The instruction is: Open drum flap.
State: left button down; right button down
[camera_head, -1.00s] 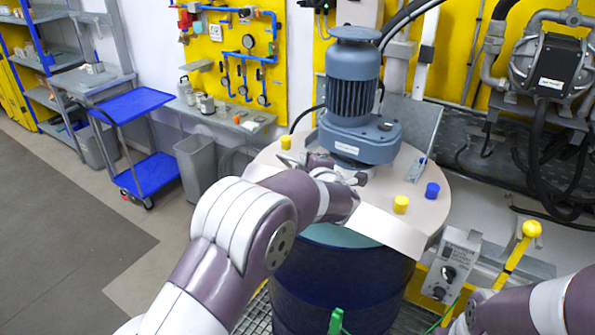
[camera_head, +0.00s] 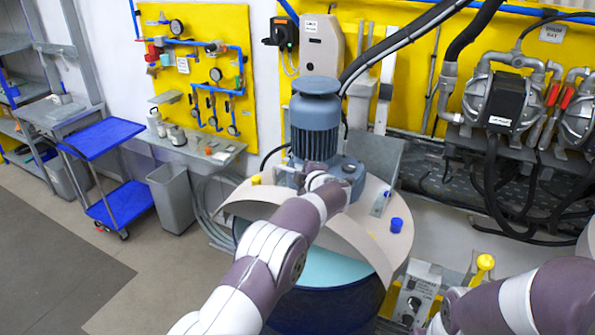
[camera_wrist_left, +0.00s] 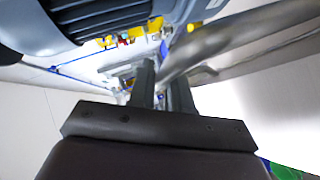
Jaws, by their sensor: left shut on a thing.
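The drum flap (camera_head: 352,243) is the beige front part of the drum lid. It is tilted up, and a teal opening (camera_head: 335,268) shows below its edge. The dark blue drum (camera_head: 335,310) stands under it. My left gripper (camera_head: 322,180) is at the flap's raised side, close to the grey agitator motor (camera_head: 316,118); its fingers are mostly hidden in the head view. In the left wrist view my left gripper (camera_wrist_left: 162,88) has its fingers closed on a silver handle bar (camera_wrist_left: 215,42). My right forearm enters at lower right, but its gripper is not seen.
A blue cap (camera_head: 397,225) and a yellow cap (camera_head: 256,180) sit on the lid. A blue cart (camera_head: 118,205) and a grey bin (camera_head: 173,197) are at left. Pumps (camera_head: 503,100) hang on the back wall.

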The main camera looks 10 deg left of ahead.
pick_arm(q)
jog(key=shift+w, duration=0.15)
jog(key=c, duration=1.2)
grip_release()
jog(key=shift+s, duration=0.2)
jog(key=b+v, duration=0.4)
jog(key=shift+d+f, duration=0.2)
jog(key=shift+f, duration=0.05)
jog(key=b+v, duration=0.1)
jog(key=v, duration=0.1)
jog(key=b+v, duration=0.1)
jog(key=v, duration=0.2)
jog(key=b+v, duration=0.1)
jog(key=v, duration=0.2)
jog(key=shift+r, duration=0.45)
jog(key=shift+a+b, duration=0.1)
jog(key=shift+b, duration=0.2)
